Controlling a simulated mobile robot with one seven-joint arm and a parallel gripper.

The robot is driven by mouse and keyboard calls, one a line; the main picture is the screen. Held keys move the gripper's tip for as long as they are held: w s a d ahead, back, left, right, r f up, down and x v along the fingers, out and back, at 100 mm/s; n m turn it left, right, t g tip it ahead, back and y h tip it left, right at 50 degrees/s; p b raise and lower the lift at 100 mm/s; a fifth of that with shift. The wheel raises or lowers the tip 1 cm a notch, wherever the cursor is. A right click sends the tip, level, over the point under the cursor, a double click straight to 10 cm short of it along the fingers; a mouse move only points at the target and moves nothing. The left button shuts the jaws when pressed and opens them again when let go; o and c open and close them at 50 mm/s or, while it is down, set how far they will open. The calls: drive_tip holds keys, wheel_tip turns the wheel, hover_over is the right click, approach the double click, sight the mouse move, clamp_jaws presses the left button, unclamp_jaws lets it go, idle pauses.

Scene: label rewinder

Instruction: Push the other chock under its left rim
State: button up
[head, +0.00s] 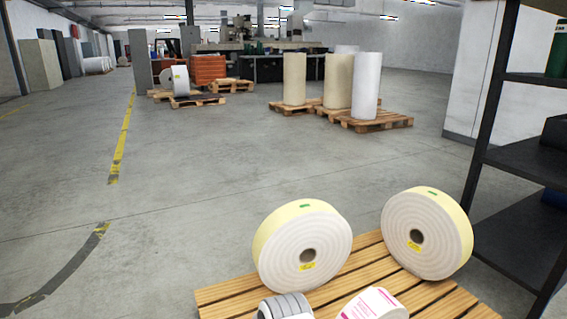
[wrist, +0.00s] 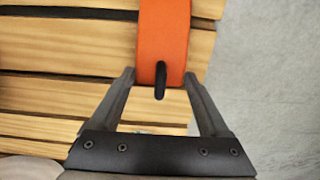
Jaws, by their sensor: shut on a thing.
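An orange chock (wrist: 163,42) with a narrow black piece at its near end lies over wooden slats in the wrist view. My gripper (wrist: 160,78) is shut on it, with one finger along each side. In the head view, two large white rolls with pale yellow outer faces stand on edge on a slatted pallet: a left roll (head: 325,250) and a right roll (head: 440,250). Neither the chock nor my gripper shows in the head view. The wrist view does not show clearly how the chock lies to either roll.
The slatted pallet (head: 222,298) also bears a smaller roll with pink print (head: 372,304) and a grey banded round thing (head: 287,306), both cut off. A dark shelf rack (head: 520,165) stands at right. Bare concrete floor (wrist: 265,70) lies beside the slats.

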drive_tip(key=shift+r+p, duration=1.7)
drive_tip(key=shift+r, duration=1.3)
drive_tip(key=shift+w+d, duration=0.1)
